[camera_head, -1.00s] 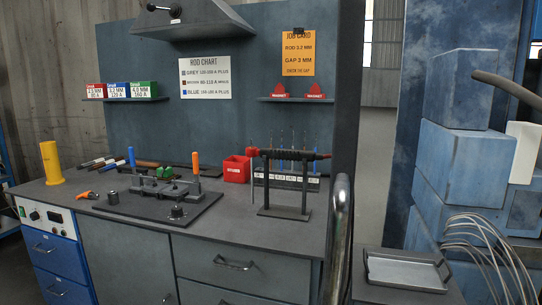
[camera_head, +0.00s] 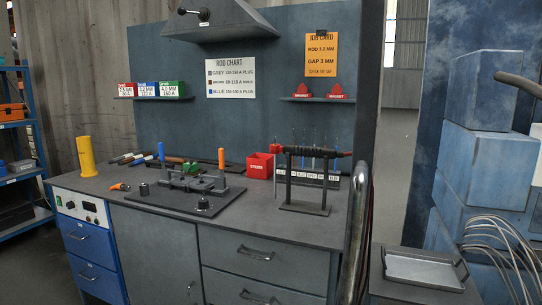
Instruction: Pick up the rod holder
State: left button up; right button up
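A dark, bar-like tool with a ribbed grip (camera_head: 338,154), which looks like the rod holder, lies level across the top of a black stand (camera_head: 304,209) on the right part of the workbench (camera_head: 240,232). A red part shows at the left end of the tool, close to the stand's top. Several thin rods (camera_head: 314,137) stand upright in a labelled rack (camera_head: 327,181) behind the stand. Neither of my grippers is in view.
A red box (camera_head: 260,166) stands left of the stand. A black plate with a clamp fixture (camera_head: 172,196) and a yellow cylinder (camera_head: 86,156) are further left. A shiny upright metal bar (camera_head: 357,235) rises at the bench's right edge. A metal tray (camera_head: 424,271) lies beyond it.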

aim_at(294, 150)
jog(key=u, duration=3.35)
jog(key=i, duration=0.2)
jog(key=z, duration=1.8)
jog(key=i, duration=1.45)
jog(key=z, duration=1.25)
jog(key=i, duration=0.85)
jog(key=z, duration=0.8)
